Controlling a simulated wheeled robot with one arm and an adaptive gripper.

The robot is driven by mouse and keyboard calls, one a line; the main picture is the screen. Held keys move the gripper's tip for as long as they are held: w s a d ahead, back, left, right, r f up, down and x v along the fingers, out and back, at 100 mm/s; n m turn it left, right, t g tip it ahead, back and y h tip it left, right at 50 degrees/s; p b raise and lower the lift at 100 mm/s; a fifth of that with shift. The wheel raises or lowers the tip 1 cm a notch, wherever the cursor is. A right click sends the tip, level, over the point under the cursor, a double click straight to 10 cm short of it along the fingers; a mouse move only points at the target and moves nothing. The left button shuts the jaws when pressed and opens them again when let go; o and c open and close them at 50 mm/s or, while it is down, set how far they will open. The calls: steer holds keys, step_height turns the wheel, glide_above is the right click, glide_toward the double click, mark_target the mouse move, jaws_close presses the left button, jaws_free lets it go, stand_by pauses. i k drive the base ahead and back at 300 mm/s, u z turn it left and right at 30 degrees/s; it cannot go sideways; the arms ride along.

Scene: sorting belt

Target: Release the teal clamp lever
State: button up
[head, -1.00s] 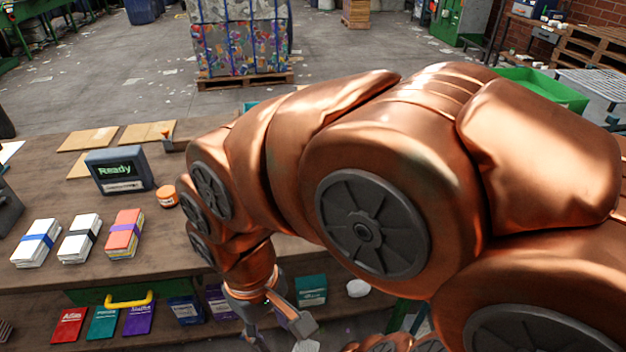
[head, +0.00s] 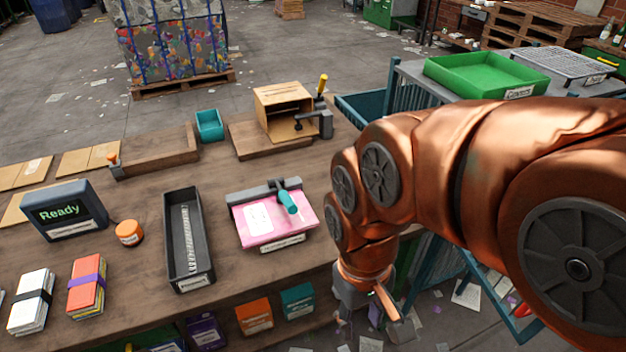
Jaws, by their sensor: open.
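The teal clamp lever (head: 287,201) sits on a grey clamp bar (head: 258,191) in the head view, right of the table's middle. It points down toward the front, over a pink folder or packet (head: 268,224) with a white label. The bar lies along the packet's back edge. My gripper (head: 384,312) hangs off the table's front right edge, pointing down, to the right of and in front of the lever and well apart from it. It is open, and I see nothing between its fingers.
A black long tray (head: 169,246) stands left of the clamp. Behind are a cardboard box (head: 268,98) in a fixture with a yellow-handled lever (head: 322,84) and a small teal bin (head: 209,124). A green tray (head: 468,76) stands at the right.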

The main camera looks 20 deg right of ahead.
mark_target(283, 198)
steer(key=i, duration=0.3)
steer(key=k, duration=1.3)
steer(key=u, duration=0.6)
steer(key=i, duration=0.85)
steer(key=u, duration=0.85)
steer(key=i, duration=0.4)
steer(key=u, duration=0.1)
